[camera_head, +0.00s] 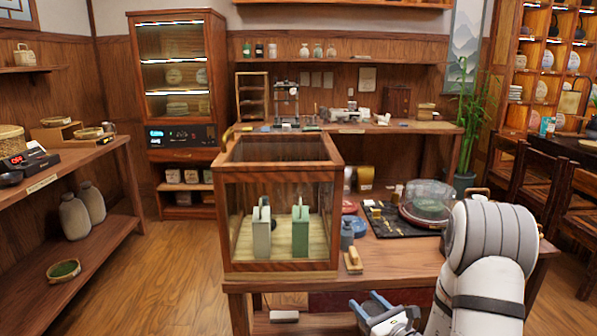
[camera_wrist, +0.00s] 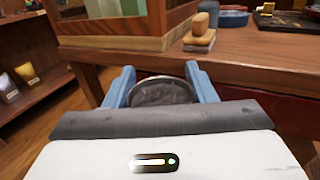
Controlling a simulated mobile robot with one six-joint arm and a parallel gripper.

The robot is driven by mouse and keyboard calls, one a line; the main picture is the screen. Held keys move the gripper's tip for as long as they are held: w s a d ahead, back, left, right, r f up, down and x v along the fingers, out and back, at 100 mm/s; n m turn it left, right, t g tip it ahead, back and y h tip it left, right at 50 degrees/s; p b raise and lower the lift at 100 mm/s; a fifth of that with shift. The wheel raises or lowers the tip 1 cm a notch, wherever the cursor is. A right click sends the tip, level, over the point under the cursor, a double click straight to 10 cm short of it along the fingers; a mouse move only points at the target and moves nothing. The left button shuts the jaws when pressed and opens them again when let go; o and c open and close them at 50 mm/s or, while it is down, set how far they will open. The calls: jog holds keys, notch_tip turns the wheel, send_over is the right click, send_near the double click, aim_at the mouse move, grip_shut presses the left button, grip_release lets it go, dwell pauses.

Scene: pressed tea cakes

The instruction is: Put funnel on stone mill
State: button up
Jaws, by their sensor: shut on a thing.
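My gripper (camera_head: 368,302) is in front of the wooden table, low and below its top. In the wrist view, its two blue fingers (camera_wrist: 160,70) are closed on a round, dark grey thing with a pale rim, which I take to be the funnel (camera_wrist: 165,92). Its lower part is hidden by the gripper body. I cannot make out the stone mill for certain. A round, clear-covered piece with green inside (camera_head: 428,203) stands at the right of the table, and I cannot tell whether it is the mill.
A wood-framed glass case (camera_head: 279,262) holding two upright pieces stands on the table's left. A wooden-handled brush (camera_head: 353,262) lies beside it. A dark mat (camera_head: 382,222) with small tools lies left of the round piece. Floor is clear on the left.

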jog(key=s+a+f, duration=0.1)
jog(key=a+f, duration=0.2)
notch_tip(320, 180, up, 7)
jog(key=p, duration=1.3)
jog(key=shift+d+f+y, duration=0.15)
jog(key=shift+y, duration=0.15)
jog(key=shift+f, duration=0.1)
